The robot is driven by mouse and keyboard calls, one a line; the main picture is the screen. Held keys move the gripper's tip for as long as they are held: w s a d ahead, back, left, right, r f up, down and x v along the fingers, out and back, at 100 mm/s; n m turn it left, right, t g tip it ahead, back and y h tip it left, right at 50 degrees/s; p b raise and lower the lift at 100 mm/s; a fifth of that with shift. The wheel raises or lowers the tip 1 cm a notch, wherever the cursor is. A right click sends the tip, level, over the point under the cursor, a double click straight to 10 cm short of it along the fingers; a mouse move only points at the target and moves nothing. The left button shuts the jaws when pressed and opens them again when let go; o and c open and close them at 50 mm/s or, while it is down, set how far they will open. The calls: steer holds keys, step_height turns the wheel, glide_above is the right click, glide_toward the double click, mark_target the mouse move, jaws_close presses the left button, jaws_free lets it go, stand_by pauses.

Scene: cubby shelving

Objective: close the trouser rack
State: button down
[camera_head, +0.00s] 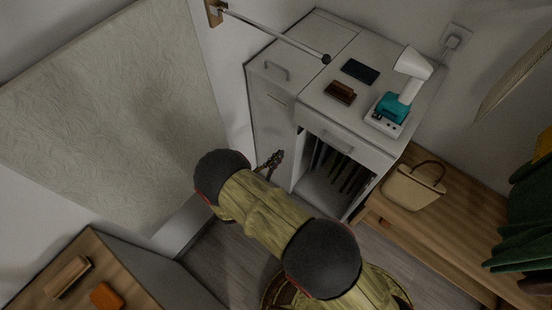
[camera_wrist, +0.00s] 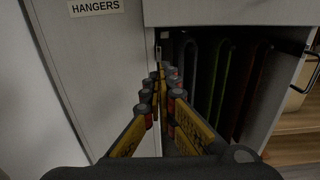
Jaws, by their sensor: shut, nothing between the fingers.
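The trouser rack (camera_head: 341,170) is in the open lower compartment of the white cabinet (camera_head: 272,125), below a drawer front. Several dark hanging strips show, and in the wrist view the rack (camera_wrist: 222,75) also has greenish and brownish ones. I cannot tell how far it stands out. My gripper (camera_head: 277,157) is in front of the cabinet's left door, left of the opening. In the wrist view my gripper (camera_wrist: 165,72) is shut and empty, its tips near the opening's left edge. Its fingers hide part of that edge. I cannot tell whether the tips touch anything.
The left door carries a HANGERS label (camera_wrist: 95,7). A drawer front (camera_head: 347,143) with a handle is above the opening. A beige bag (camera_head: 413,187) sits on the wooden bench at right. A low cabinet (camera_head: 85,250) is at lower left.

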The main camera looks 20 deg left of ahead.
mark_target(298, 134)
steer(key=b+x, duration=0.2)
steer(key=x, duration=0.8)
steer(key=shift+w, duration=0.15)
steer(key=x, duration=0.2)
steer(key=shift+w+d, duration=0.15)
steer(key=shift+w, duration=0.1)
steer(key=shift+s, duration=0.2)
steer(key=p+v, duration=0.1)
steer(key=v, duration=1.3)
steer(key=shift+p, duration=0.4)
steer(key=shift+w, duration=0.1)
